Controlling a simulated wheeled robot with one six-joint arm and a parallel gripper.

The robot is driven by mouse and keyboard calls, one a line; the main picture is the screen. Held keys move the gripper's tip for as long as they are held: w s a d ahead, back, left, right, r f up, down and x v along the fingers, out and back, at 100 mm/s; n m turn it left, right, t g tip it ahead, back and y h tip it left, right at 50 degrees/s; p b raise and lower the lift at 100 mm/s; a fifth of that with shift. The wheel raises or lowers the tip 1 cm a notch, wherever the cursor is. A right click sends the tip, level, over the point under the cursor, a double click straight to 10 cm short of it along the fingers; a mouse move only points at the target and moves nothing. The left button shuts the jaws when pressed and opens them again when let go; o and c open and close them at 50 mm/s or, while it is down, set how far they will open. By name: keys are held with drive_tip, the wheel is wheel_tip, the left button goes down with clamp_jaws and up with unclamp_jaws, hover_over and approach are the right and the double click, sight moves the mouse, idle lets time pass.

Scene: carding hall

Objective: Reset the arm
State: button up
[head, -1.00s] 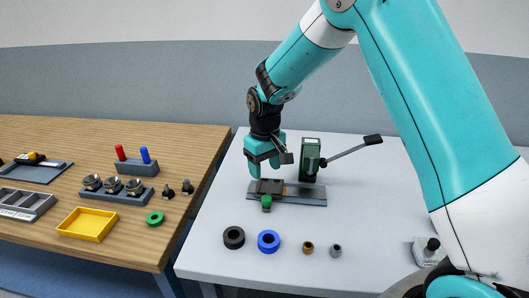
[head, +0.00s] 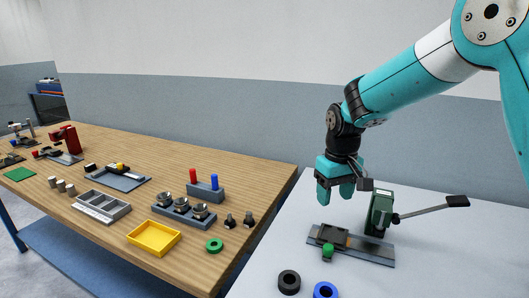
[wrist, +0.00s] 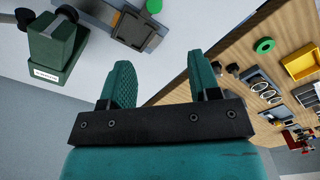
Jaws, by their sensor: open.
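My gripper (head: 336,192) is teal with a dark wrist and hangs from my teal and white arm above the white table (head: 285,235). Its two fingers also show in the wrist view (wrist: 160,88), apart, with nothing between them. Below and to the right of it in the head view is a green press-like device (head: 379,212) with a long lever (head: 430,210). A grey base plate (head: 370,250) in front of the device carries a dark block and a green knob (head: 328,250). The gripper touches none of these.
A black ring (head: 289,282) and a blue ring (head: 325,290) lie at the white table's front. The wooden table (head: 130,160) at left holds a yellow tray (head: 154,238), a green ring (head: 214,245), a grey compartment tray (head: 101,206) and a block with red and blue pegs (head: 205,191).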

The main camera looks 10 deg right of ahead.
drive_tip(key=s+a+r+n+y, duration=0.1)
drive_tip(key=s+a+r, duration=0.1)
drive_tip(key=s, duration=0.7)
drive_tip(key=s+a+r+n+y, duration=0.1)
drive_tip(key=s+a+r, duration=0.2)
drive_tip(key=s, duration=0.7)
drive_tip(key=s+a+r+n+y, duration=0.2)
drive_tip(key=s+a, duration=0.2)
drive_tip(key=s, duration=0.6)
drive_tip(key=shift+r, duration=0.35)
drive_tip(key=shift+w, duration=0.1)
